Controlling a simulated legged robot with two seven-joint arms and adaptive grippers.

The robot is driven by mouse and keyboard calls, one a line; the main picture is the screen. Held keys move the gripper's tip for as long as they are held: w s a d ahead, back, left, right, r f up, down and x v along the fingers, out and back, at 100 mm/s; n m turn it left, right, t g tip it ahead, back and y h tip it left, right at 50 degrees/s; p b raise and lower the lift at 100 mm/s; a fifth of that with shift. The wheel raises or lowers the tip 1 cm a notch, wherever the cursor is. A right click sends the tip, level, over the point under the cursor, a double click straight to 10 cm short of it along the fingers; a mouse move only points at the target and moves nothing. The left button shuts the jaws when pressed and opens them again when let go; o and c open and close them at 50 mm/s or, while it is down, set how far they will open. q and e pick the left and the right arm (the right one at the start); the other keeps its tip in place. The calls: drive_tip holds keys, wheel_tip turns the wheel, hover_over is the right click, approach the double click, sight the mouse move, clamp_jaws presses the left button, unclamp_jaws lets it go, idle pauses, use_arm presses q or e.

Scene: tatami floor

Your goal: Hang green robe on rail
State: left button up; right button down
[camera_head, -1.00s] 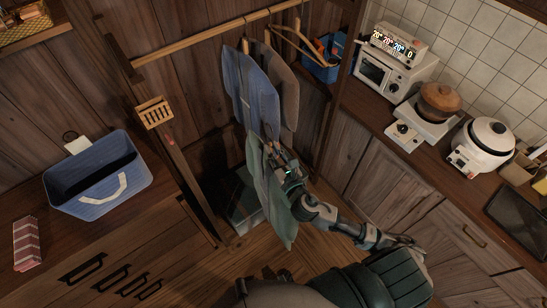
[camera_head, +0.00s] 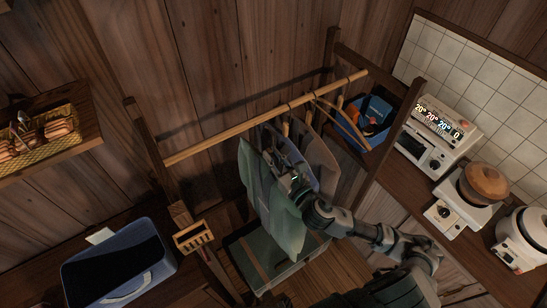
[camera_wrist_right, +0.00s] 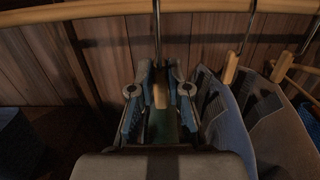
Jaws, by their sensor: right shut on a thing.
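The green robe (camera_head: 268,205) hangs upright below the front of the wooden rail (camera_head: 250,124), left of the other garments. My right gripper (camera_head: 292,181) is at the robe's upper right side. In the right wrist view, the gripper (camera_wrist_right: 160,105) is shut on the robe's wooden hanger (camera_wrist_right: 160,94), with green cloth below. The hanger's metal hook (camera_wrist_right: 157,40) rises to the rail (camera_wrist_right: 85,11) and crosses its front. I cannot tell whether the hook rests over the rail. My left gripper is not in view.
A blue garment (camera_wrist_right: 225,120) and a brown one (camera_head: 320,160) hang to the right, near an empty hanger (camera_head: 338,108). A chest (camera_head: 245,262) stands below. The rail's left part is clear. A counter with appliances (camera_head: 440,132) is at right.

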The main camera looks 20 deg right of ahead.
sight(258, 150)
drive_tip(key=shift+x, duration=2.1)
drive_tip(key=shift+f+b+x, duration=0.1)
drive_tip(key=shift+b+x, duration=0.3)
drive_tip(key=shift+x, duration=0.7)
drive_tip(key=shift+f+b+x, duration=0.15)
drive_tip(key=shift+b+x, duration=0.2)
drive_tip(key=shift+x, duration=0.75)
drive_tip(key=shift+f+b, duration=0.6)
drive_tip(key=shift+f, duration=0.55)
drive_tip(key=c, duration=1.1)
unclamp_jaws()
drive_tip(key=shift+o, duration=0.2)
drive_tip(key=shift+s, duration=0.1)
drive_tip(key=shift+f, duration=0.15)
